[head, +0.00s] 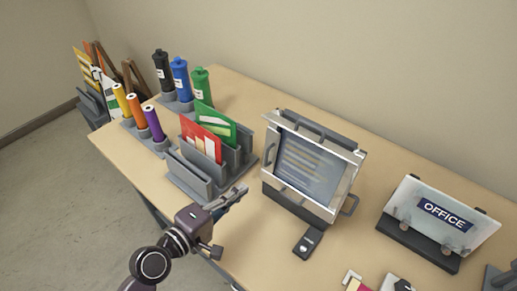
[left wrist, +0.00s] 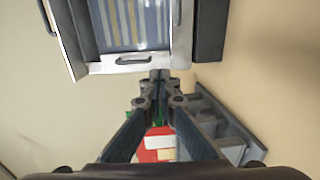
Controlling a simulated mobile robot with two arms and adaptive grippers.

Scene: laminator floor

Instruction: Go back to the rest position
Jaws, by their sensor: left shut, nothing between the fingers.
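My left gripper (head: 234,198) is shut and empty above the table, in front of the grey card rack (head: 188,172). In the left wrist view its fingers (left wrist: 160,80) meet just below the laminator frame. The laminator (head: 312,165), with a metal frame and a dark striped panel, stands to the right of the gripper; it also shows at the top of the left wrist view (left wrist: 135,62). The gripper looks apart from it. My right gripper is in neither view.
Red (head: 201,143) and green (head: 216,124) cards stand in the rack. Several bottles and coloured rolls stand behind it. A small black device (head: 308,242) lies before the laminator. An OFFICE sign (head: 440,216) stands at right. Bare table (head: 245,240) lies near the front edge.

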